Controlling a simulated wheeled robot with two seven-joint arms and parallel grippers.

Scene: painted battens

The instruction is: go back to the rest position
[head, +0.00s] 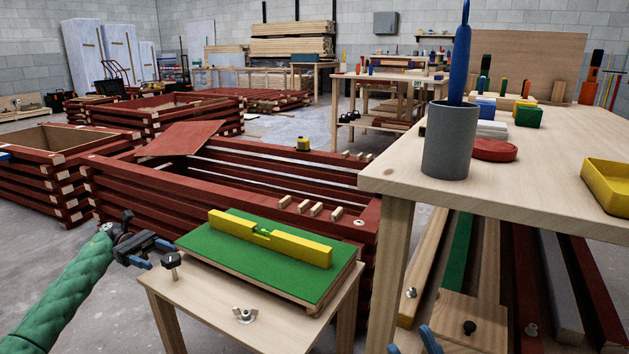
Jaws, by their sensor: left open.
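My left gripper (154,251) is at the end of the green arm at the lower left. Its blue-tipped fingers are apart with nothing between them. It is at the left edge of a small wooden table, close to a black knob bolt (171,266); I cannot tell whether they touch. Two blue fingertips of my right gripper (411,345) show at the bottom edge, apart, with no object visible between them. The rest of that gripper is out of frame.
Red batten frames (130,190) stand behind. A workbench (550,162) at right holds a grey cup (451,145) and yellow tray (607,185).

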